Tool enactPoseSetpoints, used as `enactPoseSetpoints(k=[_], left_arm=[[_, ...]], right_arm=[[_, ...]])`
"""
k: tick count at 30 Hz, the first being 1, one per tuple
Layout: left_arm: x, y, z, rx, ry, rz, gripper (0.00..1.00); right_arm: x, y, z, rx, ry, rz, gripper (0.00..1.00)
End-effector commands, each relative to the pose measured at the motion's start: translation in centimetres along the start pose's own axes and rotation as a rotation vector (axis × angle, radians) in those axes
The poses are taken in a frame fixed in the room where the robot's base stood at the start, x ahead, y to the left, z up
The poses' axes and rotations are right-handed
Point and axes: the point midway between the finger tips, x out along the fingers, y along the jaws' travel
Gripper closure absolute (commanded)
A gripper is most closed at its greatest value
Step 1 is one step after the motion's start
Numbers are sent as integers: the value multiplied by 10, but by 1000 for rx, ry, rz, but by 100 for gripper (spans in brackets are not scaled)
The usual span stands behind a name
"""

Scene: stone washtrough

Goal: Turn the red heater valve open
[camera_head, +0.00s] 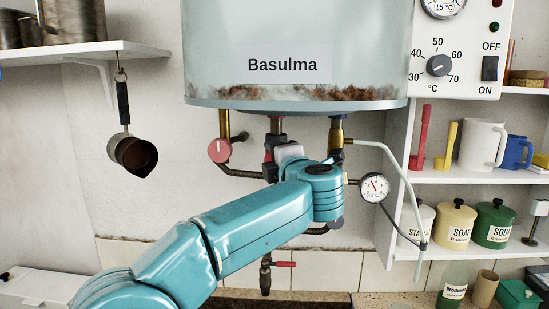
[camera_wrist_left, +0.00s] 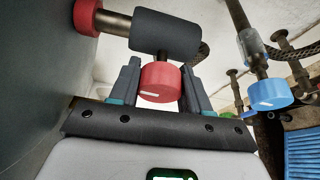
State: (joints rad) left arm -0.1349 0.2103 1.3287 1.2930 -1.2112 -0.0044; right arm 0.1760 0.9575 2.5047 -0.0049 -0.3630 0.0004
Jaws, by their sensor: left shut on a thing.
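A red valve knob (camera_wrist_left: 160,82) with a white line sits between the two fingers of my left gripper (camera_wrist_left: 158,88) in the wrist view. The fingers are shut on its sides. The white line lies nearly level, tilted slightly. In the head view the left gripper (camera_head: 283,155) is under the boiler (camera_head: 296,50), at the middle pipe, and its wrist hides most of the held knob. A second red round knob (camera_head: 219,150), with an upright white line, is on the left pipe, apart from the gripper. My right gripper is not in view.
A blue knob (camera_wrist_left: 270,93) is at the right in the wrist view. A dial gauge (camera_head: 374,187) and a pale hose (camera_head: 405,185) are right of my wrist. A red-handled tap (camera_head: 284,264) is below. A pan (camera_head: 133,153) hangs at left; shelves (camera_head: 460,178) stand at right.

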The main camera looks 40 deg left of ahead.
Motion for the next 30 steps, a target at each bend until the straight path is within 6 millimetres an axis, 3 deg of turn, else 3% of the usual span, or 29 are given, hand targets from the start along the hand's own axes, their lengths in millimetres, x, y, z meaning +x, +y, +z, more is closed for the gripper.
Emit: enactPoseSetpoints(k=[21, 22, 24, 30], left_arm=[[0, 1, 0, -70, -2, -26, 84], [0, 1, 0, -70, -2, -26, 50], [0, 1, 0, -70, -2, -26, 30], [0, 1, 0, -69, -1, -27, 30]], right_arm=[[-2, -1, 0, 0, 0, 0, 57], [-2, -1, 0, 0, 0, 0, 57], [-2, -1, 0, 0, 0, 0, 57], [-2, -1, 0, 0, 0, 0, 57]])
